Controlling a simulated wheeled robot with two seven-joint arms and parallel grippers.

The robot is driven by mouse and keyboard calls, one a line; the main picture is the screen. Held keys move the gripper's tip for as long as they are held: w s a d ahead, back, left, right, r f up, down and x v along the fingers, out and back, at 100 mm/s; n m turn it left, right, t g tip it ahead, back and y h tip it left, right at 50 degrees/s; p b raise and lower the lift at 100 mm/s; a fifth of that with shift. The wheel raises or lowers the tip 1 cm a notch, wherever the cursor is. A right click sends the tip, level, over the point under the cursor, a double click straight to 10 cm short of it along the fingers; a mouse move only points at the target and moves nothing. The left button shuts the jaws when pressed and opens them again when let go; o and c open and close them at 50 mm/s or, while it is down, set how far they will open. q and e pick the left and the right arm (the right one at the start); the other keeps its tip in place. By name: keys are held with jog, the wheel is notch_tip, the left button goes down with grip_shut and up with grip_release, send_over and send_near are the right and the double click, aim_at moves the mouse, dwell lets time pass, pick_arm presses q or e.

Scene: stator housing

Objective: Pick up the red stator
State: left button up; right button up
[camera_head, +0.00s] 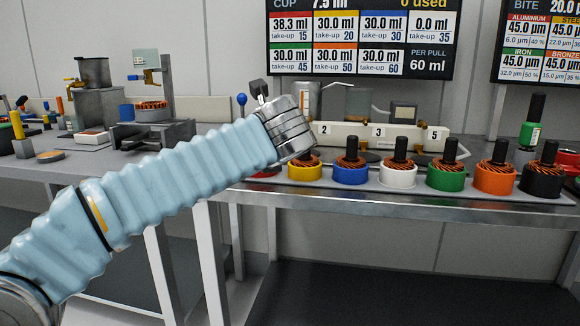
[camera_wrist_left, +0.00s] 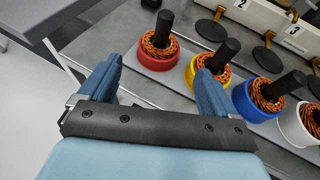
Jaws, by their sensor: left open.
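The red stator (camera_wrist_left: 158,52) stands at the left end of the row in the left wrist view, a red ring with copper windings and a black post. In the head view only a sliver of its red ring (camera_head: 266,173) shows; my left wrist hides the rest. My left gripper (camera_wrist_left: 158,66) is open, its two blue fingers apart and nothing between them. The red stator lies beyond the fingertips, between them in the picture; the distance is hard to tell. The right gripper is not in view.
The yellow stator (camera_wrist_left: 208,71) stands close to the right of the red one, behind my right-hand finger. Blue (camera_head: 351,174), white (camera_head: 397,177), green (camera_head: 445,180), orange (camera_head: 494,181) and black stators continue rightward. A numbered white block (camera_head: 350,134) stands behind the row.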

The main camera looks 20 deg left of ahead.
pick_arm(q)
jog(key=x, duration=1.3)
jog(key=shift+w, duration=0.1)
jog(key=shift+d, duration=0.1)
jog(key=c, duration=1.1)
